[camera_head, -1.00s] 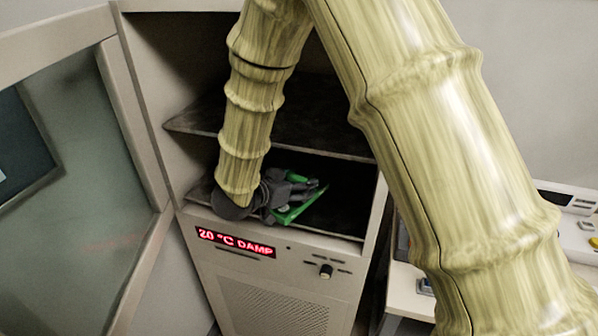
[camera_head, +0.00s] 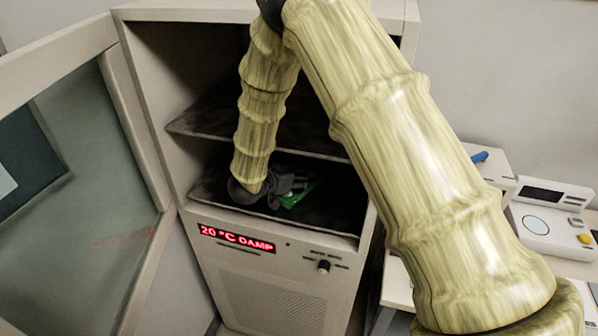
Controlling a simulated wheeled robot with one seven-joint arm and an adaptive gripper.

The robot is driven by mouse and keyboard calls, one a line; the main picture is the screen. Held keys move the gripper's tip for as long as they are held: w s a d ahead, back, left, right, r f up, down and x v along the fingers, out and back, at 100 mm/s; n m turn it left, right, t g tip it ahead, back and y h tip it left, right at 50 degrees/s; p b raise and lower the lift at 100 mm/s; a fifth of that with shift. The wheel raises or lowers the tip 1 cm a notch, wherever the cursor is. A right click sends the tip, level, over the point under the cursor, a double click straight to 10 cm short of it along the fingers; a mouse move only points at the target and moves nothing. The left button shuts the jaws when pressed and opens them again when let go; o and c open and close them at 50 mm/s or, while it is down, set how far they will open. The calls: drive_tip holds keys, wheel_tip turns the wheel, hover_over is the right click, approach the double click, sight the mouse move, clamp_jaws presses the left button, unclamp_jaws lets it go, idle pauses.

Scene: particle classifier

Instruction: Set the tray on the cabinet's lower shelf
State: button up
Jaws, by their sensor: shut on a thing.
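The cabinet (camera_head: 290,300) stands open, with an upper shelf (camera_head: 215,112) and a lower shelf (camera_head: 335,216) inside it. The green tray (camera_head: 298,197) is inside the lower compartment, at or just above the lower shelf; I cannot tell whether it touches. My gripper (camera_head: 290,186) reaches into this compartment and is shut on the tray, hiding much of it. My arm hangs down in front of the upper shelf and covers part of it.
The cabinet door (camera_head: 75,170) is swung open at the left. A red display (camera_head: 236,240) and a knob (camera_head: 323,267) are on the cabinet front. At the right, a side table holds a white device (camera_head: 548,215) and a blue item (camera_head: 480,157).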

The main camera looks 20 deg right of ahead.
drive_tip(key=shift+f, duration=0.3)
drive_tip(key=shift+f, duration=0.1)
drive_tip(key=o, duration=1.3)
drive_tip(key=shift+s+a, duration=0.2)
drive_tip(key=shift+a, duration=0.05)
drive_tip(key=b+v, duration=0.3)
drive_tip(key=v, duration=0.8)
drive_tip(key=shift+s+a+r+b, duration=0.15)
drive_tip(key=shift+s+r+b, duration=0.05)
drive_tip(key=shift+b, duration=0.1)
